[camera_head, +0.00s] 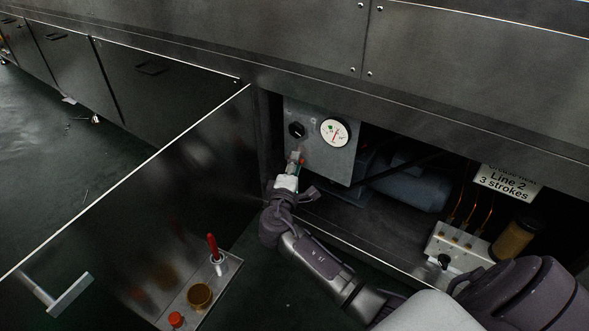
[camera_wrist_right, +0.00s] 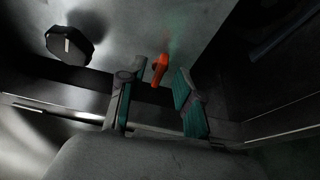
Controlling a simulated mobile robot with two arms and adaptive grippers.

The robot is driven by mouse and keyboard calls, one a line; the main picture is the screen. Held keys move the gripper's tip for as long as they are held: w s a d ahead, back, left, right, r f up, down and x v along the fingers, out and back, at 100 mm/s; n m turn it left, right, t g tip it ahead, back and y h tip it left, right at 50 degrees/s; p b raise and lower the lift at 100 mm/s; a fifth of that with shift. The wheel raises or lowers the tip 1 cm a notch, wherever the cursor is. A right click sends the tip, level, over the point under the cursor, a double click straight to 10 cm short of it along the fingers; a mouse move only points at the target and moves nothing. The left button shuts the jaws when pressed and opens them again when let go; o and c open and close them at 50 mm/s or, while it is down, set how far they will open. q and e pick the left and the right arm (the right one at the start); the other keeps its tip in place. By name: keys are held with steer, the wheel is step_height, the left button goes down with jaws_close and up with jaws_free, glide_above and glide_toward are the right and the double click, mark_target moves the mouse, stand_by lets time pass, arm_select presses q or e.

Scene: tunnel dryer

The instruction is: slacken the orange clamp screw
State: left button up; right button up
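The orange clamp screw (camera_wrist_right: 159,68) shows in the right wrist view as a small orange handle against the grey panel. In the head view my right gripper (camera_head: 294,168) reaches up to the panel's lower left. My left gripper is not in view.
The grey panel (camera_head: 310,145) carries a black knob (camera_head: 296,130) and a round gauge (camera_head: 335,132). An open cabinet door (camera_head: 150,190) stands left, with a small tray (camera_head: 232,268) on it holding a red-handled tool (camera_head: 213,248). A manifold with a bottle (camera_head: 512,240) is right.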

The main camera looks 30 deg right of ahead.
steer(key=shift+w+d, duration=0.15)
jaws_close()
